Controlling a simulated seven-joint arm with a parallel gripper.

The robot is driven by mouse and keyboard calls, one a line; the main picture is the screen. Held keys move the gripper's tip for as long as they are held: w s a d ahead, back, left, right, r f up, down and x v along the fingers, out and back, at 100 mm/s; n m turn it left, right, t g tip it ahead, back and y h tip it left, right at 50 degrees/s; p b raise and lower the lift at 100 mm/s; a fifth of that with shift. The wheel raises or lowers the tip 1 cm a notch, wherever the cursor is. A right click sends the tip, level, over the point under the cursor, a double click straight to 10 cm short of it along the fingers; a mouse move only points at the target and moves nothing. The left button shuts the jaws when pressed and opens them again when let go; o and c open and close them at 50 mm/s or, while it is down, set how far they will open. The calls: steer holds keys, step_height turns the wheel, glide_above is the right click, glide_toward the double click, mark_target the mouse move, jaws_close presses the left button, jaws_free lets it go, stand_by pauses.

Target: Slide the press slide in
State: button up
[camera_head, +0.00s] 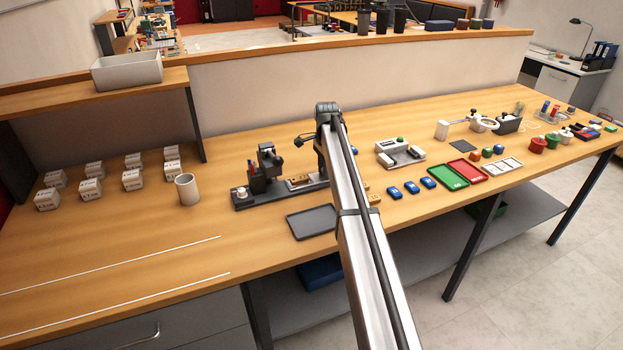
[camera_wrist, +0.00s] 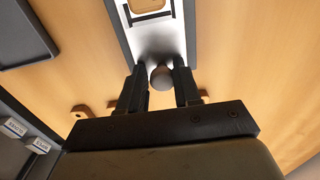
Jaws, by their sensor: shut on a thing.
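The press slide (camera_wrist: 163,35) is a bright metal strip in the wrist view, lying in a dark rail and ending in a round dark knob (camera_wrist: 162,77). My gripper (camera_wrist: 161,76) has its two black fingers on either side of this knob, shut on it. A wooden piece (camera_wrist: 148,5) sits in a dark frame on the slide at the top edge. In the head view the laser marker (camera_head: 266,168) stands on its dark base left of my arm, with a wooden piece (camera_head: 299,181) on the slide. My arm hides the knob and gripper fingers there.
A dark grey tray (camera_head: 312,222) lies in front of the marker, also seen in the wrist view (camera_wrist: 22,30). Wooden pieces (camera_head: 374,199) and blue blocks (camera_head: 411,187) lie to the right. A white cup (camera_head: 187,188) and several white boxes (camera_head: 132,180) stand left.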

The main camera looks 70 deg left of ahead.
mark_target(303, 177)
steer(key=shift+s+a+f, duration=0.1)
steer(key=shift+s+f, duration=0.1)
steer(key=shift+s, duration=1.65)
steer(key=shift+s+a+f, duration=0.1)
steer(key=shift+s+f, duration=0.1)
steer(key=shift+s, duration=1.75)
steer(key=o, duration=0.6)
steer(key=shift+d, duration=0.1)
steer(key=shift+c, duration=0.2)
steer(key=shift+s+r, duration=0.1)
steer(key=shift+o, duration=0.9)
steer(key=shift+r, duration=0.95)
steer(key=shift+w+r, duration=0.15)
steer(key=shift+r, duration=1.2)
steer(key=shift+w+r, duration=0.15)
steer(key=shift+r, duration=1.15)
